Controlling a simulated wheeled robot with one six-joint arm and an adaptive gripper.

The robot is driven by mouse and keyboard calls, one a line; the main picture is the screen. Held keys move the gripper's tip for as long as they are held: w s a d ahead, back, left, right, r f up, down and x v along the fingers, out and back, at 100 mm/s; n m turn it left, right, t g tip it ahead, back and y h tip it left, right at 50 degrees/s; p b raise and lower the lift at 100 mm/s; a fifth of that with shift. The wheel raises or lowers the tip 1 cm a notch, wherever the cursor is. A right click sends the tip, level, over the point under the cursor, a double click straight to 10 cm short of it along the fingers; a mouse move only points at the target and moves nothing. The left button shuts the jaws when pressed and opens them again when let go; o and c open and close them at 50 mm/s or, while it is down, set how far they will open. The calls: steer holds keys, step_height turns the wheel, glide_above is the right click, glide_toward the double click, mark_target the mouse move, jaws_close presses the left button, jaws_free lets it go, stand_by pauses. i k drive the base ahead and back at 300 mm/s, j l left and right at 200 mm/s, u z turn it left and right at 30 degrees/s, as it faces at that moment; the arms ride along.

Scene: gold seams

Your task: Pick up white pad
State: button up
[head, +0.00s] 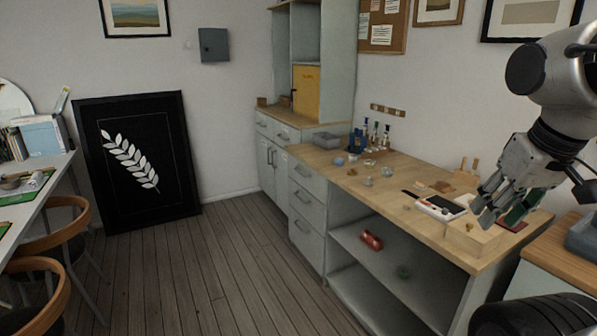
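A flat white pad-like object (440,208) with a dark top face lies on the wooden worktop, near its front edge on the right. It is the only thing in view that looks like a white pad, and its details are too small to read. My gripper (484,210) hangs in the air to the right of it, pointing down and left. Its fingers look spread, with nothing seen between them. I cannot tell the exact height of the fingers above the worktop.
A low wooden tray (477,238) and a green and red item (520,212) are by my gripper. A red object (371,239) lies on the shelf below. The floor (225,270) is clear.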

mark_target(420, 185)
steer(key=i+j, duration=0.2)
steer(key=i, duration=0.25)
steer(key=i+j+z, duration=0.1)
steer(key=i, duration=0.4)
steer(key=i+j+z, duration=0.65)
steer(key=j+z, duration=0.15)
steer(key=i+j+z, duration=0.25)
steer(key=j, duration=0.2)
steer(key=j+z, duration=0.4)
steer(key=j, duration=0.35)
steer(key=i+j+z, duration=0.15)
steer(key=j, duration=0.35)
